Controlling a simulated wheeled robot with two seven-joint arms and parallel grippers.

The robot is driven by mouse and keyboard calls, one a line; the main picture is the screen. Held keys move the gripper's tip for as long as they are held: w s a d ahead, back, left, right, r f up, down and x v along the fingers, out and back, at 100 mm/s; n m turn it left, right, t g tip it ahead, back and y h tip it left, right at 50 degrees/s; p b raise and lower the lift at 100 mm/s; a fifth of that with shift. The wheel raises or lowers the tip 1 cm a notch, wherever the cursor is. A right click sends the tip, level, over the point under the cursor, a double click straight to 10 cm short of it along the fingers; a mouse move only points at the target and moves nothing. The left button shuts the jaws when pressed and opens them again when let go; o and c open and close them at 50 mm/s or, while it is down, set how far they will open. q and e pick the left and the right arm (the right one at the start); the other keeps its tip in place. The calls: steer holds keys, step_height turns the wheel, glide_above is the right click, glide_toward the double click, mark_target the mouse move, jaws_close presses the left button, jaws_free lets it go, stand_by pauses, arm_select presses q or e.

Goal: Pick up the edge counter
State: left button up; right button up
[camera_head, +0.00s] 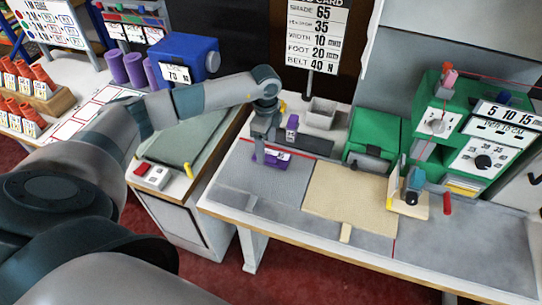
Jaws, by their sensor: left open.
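My left arm reaches in from the left to the grey workbench. Its gripper (260,156) points down at the bench's left part and is open. A low purple item (276,156) with a pale label lies on the bench right at the fingertips; the gripper partly covers it, and I cannot tell if they touch. A small upright purple item with a white label (292,124) stands just behind it. No readable name shows which of these is the edge counter. My right gripper is not in view.
A beige board (350,203) lies mid-bench, with a small wooden fixture (408,204) at its right. A green machine (466,140) stands behind on the right. A grey bin (321,113) is at the back. A side cabinet (186,150) adjoins on the left. The bench's front right is clear.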

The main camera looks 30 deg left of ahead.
mark_target(266, 150)
arm_select(q)
steer(key=shift+a+f+p, duration=0.15)
steer(key=shift+f+p, duration=0.2)
steer(key=shift+f, duration=1.2)
steer(key=c, duration=1.3)
steer(key=shift+w+r, duration=0.1)
